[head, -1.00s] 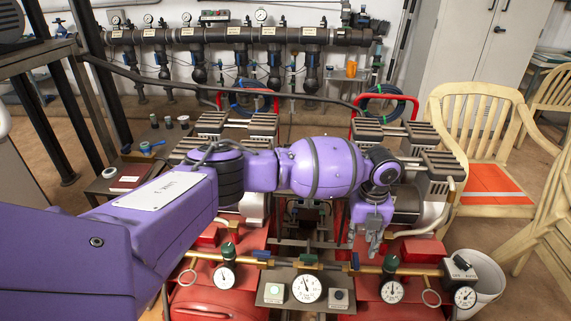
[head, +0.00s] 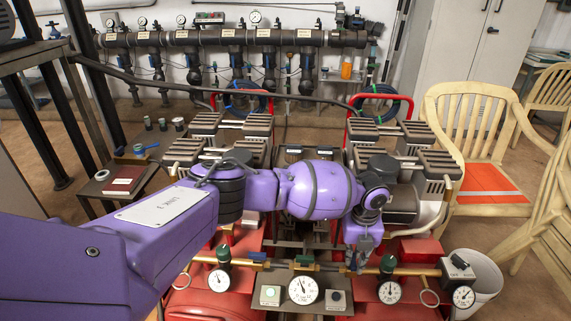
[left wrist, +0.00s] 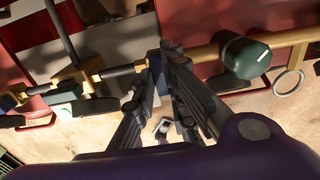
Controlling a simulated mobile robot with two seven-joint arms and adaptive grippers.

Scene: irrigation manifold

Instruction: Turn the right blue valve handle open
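The right blue valve handle sits on the brass pipe (head: 420,271) between the green middle valve handle (head: 305,259) and the right green regulator knob (head: 388,263). It is mostly hidden behind my left gripper (head: 359,258), which points down at that spot. In the left wrist view the gripper's fingers (left wrist: 156,72) stand apart, with their tips at the brass pipe (left wrist: 205,53), left of the green knob (left wrist: 245,58). My right gripper is not in view.
The left blue valve handle (head: 257,256) is on the same pipe. Pressure gauges (head: 303,289) and a grey gauge box (head: 457,266) crowd the front. Red tanks (head: 200,303) lie below. A white bucket (head: 487,284) and wooden chair (head: 478,130) stand to the right.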

